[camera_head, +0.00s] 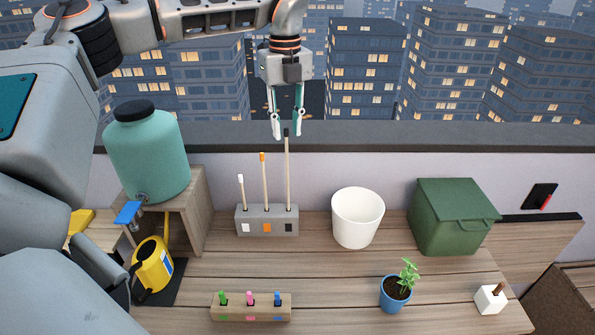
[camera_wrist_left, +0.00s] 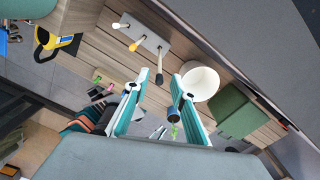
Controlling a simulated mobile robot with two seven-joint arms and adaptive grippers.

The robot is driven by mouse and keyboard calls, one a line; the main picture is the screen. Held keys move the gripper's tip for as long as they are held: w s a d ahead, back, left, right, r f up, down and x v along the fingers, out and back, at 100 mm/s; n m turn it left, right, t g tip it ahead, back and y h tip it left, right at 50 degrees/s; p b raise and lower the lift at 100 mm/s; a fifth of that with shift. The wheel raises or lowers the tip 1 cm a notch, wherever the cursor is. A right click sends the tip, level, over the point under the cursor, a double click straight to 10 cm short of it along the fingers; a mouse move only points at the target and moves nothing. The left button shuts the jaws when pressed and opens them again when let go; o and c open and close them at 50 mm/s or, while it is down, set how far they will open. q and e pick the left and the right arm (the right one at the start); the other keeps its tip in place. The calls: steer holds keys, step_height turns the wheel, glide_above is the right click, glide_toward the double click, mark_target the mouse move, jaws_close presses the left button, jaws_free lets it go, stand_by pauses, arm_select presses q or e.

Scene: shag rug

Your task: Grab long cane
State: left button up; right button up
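The long cane (camera_head: 287,170) is the tallest of three sticks. It has a black tip and stands upright in the right slot of a grey holder (camera_head: 252,222), above a black square. In the left wrist view its black tip (camera_wrist_left: 159,78) points up toward the camera, in the gap ahead of the fingers. My left gripper (camera_head: 286,136) is open and points down, its fingertips at about the height of the cane's tip, one on each side of it in the picture. I see no contact. My right gripper is not in view.
A shorter orange-tipped cane (camera_head: 264,180) and a white-tipped one (camera_head: 241,190) stand left in the holder. A white pot (camera_head: 357,218) and green box (camera_head: 452,217) are to the right, a teal tank (camera_head: 147,155) to the left. A ledge (camera_head: 390,135) runs behind.

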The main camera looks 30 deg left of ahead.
mark_target(287, 152)
arm_select(q)
steer(key=shift+s+f, duration=0.3)
steer(key=f, duration=0.2)
steer(key=f+p, duration=0.1)
steer(key=f, duration=0.4)
steer(key=shift+w+a+f, duration=0.1)
steer(key=shift+w, duration=0.2)
jaws_close()
